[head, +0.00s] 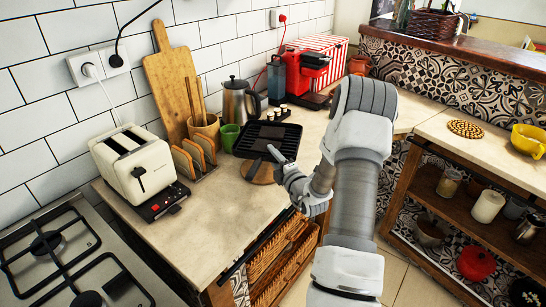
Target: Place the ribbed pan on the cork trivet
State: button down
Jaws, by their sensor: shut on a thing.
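The ribbed pan (265,138) is black and square, with ridges across its inside. It is over the left counter, in front of the metal kettle. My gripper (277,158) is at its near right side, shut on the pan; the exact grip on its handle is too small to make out. A round wooden piece (258,172) shows just below the pan; I cannot tell whether the pan touches it. The cork trivet (466,129) is a round tan mat lying flat and empty on the right counter, well apart from the pan.
A yellow bowl (528,140) stands right of the trivet. A toaster (140,163), toast rack (193,157), green mug (229,136), kettle (240,101) and red coffee machine (307,68) crowd the left counter. A floor gap separates the counters. Open shelves (460,215) hold jars and pots.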

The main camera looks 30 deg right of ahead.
jog(key=shift+r, duration=0.25)
jog(key=shift+f, duration=0.4)
jog(key=shift+f+b, duration=0.2)
jog(key=shift+b, duration=0.15)
jog(key=c, duration=0.5)
grip_release()
jog(key=shift+f, duration=0.1)
